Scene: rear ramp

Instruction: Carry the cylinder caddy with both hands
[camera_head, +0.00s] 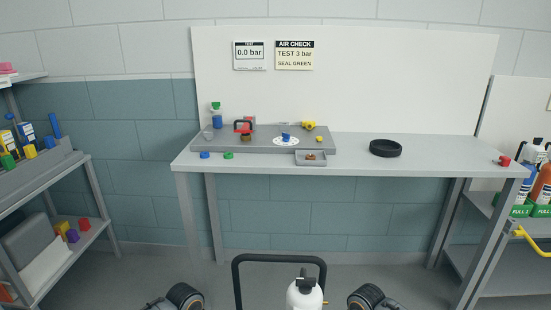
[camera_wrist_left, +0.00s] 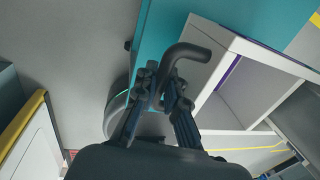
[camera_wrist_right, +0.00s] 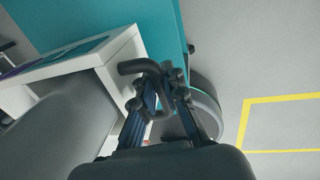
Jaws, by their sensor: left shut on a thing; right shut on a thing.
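The cylinder caddy shows at the bottom centre of the head view as a black hoop (camera_head: 279,258) with a white cylinder (camera_head: 304,294) with a black top in front of it. Its lower part is cut off by the frame. In the left wrist view my left gripper (camera_wrist_left: 164,92) is shut on a dark bent bar handle (camera_wrist_left: 190,51) beside a white, open-sided body (camera_wrist_left: 232,42). In the right wrist view my right gripper (camera_wrist_right: 163,88) is shut on a similar dark handle (camera_wrist_right: 136,66) beside a white edge (camera_wrist_right: 120,50). Neither gripper's fingers can be made out in the head view.
A workbench (camera_head: 440,148) stands ahead, with a grey tray board (camera_head: 215,142) and a black ring (camera_head: 385,148) on it. Shelves stand at left (camera_head: 75,165) and right (camera_head: 478,203). Open floor lies below the bench. Yellow floor lines (camera_wrist_right: 246,118) show in the right wrist view.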

